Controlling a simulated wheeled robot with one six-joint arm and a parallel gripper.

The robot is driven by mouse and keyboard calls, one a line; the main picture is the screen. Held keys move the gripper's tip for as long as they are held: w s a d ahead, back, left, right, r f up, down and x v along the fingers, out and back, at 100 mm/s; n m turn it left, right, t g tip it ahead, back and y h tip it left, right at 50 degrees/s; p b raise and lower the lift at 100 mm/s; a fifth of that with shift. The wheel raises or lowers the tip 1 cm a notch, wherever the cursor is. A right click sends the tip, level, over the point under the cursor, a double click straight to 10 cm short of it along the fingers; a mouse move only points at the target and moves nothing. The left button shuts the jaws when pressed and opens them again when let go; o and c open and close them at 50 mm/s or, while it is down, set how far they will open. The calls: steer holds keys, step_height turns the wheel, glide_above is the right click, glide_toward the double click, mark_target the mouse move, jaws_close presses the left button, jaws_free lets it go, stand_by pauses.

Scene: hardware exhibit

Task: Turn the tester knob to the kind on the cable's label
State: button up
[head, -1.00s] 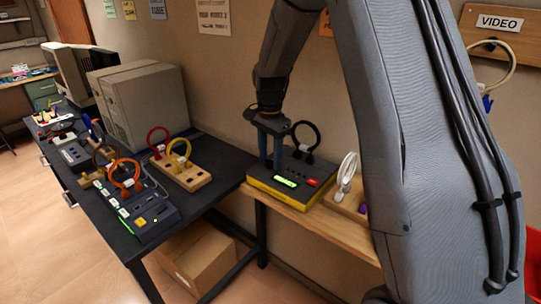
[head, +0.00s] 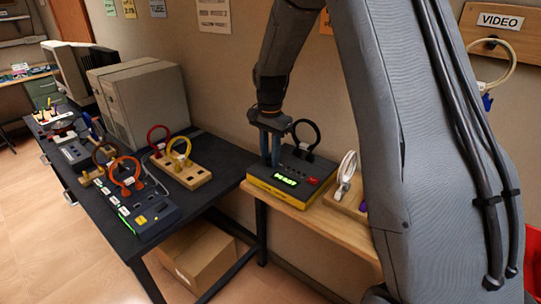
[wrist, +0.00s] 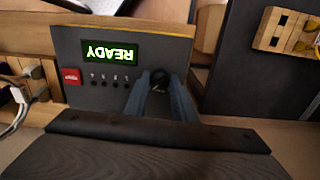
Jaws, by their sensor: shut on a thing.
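The tester (head: 283,184) is a dark box with a yellow lower edge on the wooden bench at the right. Its green display reads READY, upside down in the wrist view (wrist: 110,52). A red button (wrist: 71,76) and a row of small sockets or lamps sit beside the display. My gripper (head: 270,158) points down at the tester's left part. In the wrist view its blue fingers (wrist: 160,92) are shut on a dark round knob (wrist: 159,76), mostly hidden between them. A black cable loop (head: 305,135) stands upright at the tester's back. I cannot read any cable label or the knob's setting.
A white cable (head: 347,167) stands in a wooden block right of the tester. The dark table at left holds a panel with an orange cable (head: 126,170), a wooden block with yellow and red cables (head: 187,173), and a beige computer (head: 139,105). A gap separates the tables.

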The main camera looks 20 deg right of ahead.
steer(key=n, duration=0.4)
steer(key=shift+w+n, duration=0.1)
steer(key=shift+n, duration=1.9)
steer(key=shift+r, duration=0.1)
steer(key=o, duration=1)
steer(key=shift+o, duration=0.2)
step_height(320, 180, up, 8)
steer(key=shift+f+b, duration=0.15)
steer(key=shift+b, duration=0.8)
